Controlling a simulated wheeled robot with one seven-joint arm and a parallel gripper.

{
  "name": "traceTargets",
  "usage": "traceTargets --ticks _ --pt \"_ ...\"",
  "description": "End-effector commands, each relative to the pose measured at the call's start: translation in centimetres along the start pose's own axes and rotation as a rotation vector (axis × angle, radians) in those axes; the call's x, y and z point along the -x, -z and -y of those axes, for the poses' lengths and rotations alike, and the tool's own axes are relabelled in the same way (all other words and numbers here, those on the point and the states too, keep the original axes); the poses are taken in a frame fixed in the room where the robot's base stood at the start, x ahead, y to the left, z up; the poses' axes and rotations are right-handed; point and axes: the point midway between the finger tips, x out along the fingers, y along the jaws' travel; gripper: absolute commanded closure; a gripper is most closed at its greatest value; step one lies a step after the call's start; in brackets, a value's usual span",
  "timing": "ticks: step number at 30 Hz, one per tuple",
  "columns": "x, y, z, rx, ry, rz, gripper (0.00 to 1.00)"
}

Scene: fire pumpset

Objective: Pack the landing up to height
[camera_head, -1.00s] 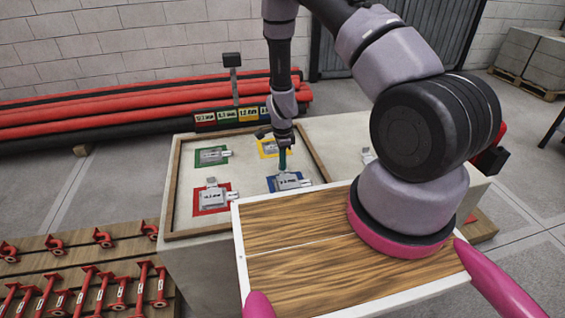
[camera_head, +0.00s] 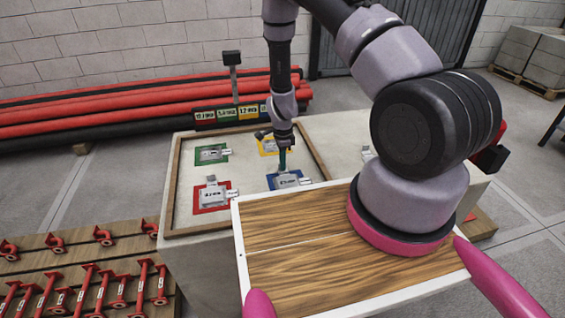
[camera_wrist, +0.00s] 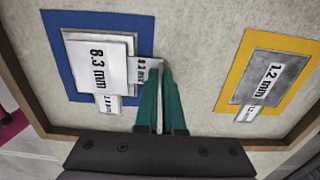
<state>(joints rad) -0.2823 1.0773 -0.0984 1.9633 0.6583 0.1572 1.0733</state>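A grey plate stack (camera_wrist: 98,62) with readable "mm" labels lies on a blue square (camera_wrist: 60,50); the blue square also shows in the head view (camera_head: 271,183). A small labelled tab (camera_wrist: 146,70) sticks out from the stack's right side. My gripper (camera_wrist: 162,66) points down with its green fingers close together at the tab's end. A narrow gap shows between the fingers, and whether they pinch the tab is unclear. A grey "1.2 mm" plate (camera_wrist: 268,78) lies on a yellow square (camera_wrist: 238,85). Other grey plates lie on red (camera_head: 212,194) and green (camera_head: 211,154) squares.
The squares sit on a pale tray with a brown rim (camera_head: 176,200). A labelled board (camera_head: 228,115) stands behind it. A wood-topped box with white edges (camera_head: 300,235) is in front. Red parts (camera_head: 140,282) lie on boards at left; red and black pipes (camera_head: 120,115) lie behind.

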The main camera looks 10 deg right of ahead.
Motion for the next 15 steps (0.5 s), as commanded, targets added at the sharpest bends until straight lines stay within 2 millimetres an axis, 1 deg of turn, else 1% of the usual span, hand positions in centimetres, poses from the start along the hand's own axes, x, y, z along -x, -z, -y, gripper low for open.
traceTargets --ticks 1,2,3,11,15 --pt "0.0 0.0 0.01 0.0 0.0 0.0 0.79" --pt "0.0 0.0 0.01 0.0 0.0 0.0 0.68" --pt "0.0 0.0 0.01 0.0 0.0 0.0 0.59" --pt "0.01 -0.01 -0.01 0.0 0.0 0.0 0.59" --pt "0.75 -0.04 0.02 0.001 0.0 0.0 0.59"
